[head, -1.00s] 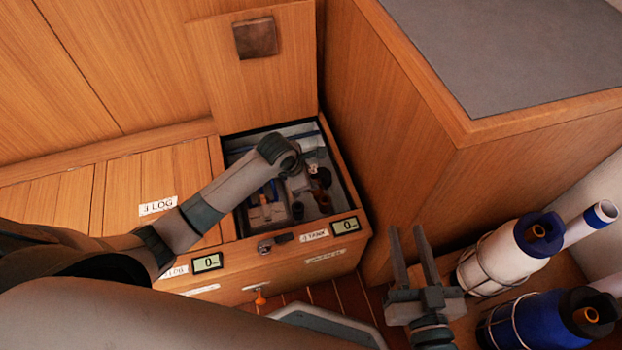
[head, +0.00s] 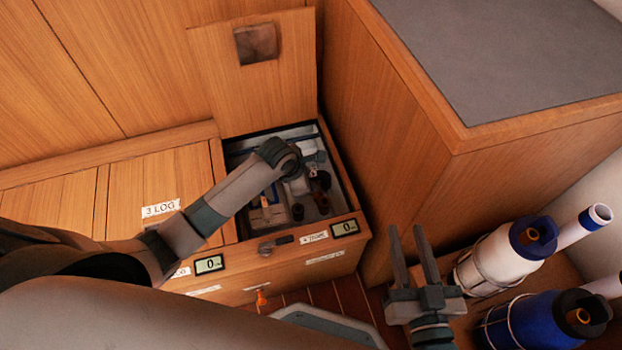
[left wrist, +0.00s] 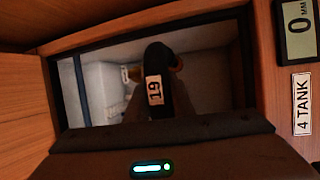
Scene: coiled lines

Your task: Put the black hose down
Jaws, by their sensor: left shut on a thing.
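The black hose (left wrist: 156,60) with a white tag reading 19 shows in the left wrist view, curving up between the fingers of my left gripper (left wrist: 152,105). That gripper is shut on it, inside the open compartment labelled 4 TANK. In the head view my left gripper (head: 318,170) is small and partly hidden by my own wrist, low over the right side of the open compartment (head: 232,200). The hose's lower end is hidden. My right gripper (head: 414,262) is open and empty, outside the locker to the right.
The compartment's raised wooden lid (head: 255,90) stands behind it. Several small fittings (head: 268,205) are inside. A display (head: 344,228) is on the front rim.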

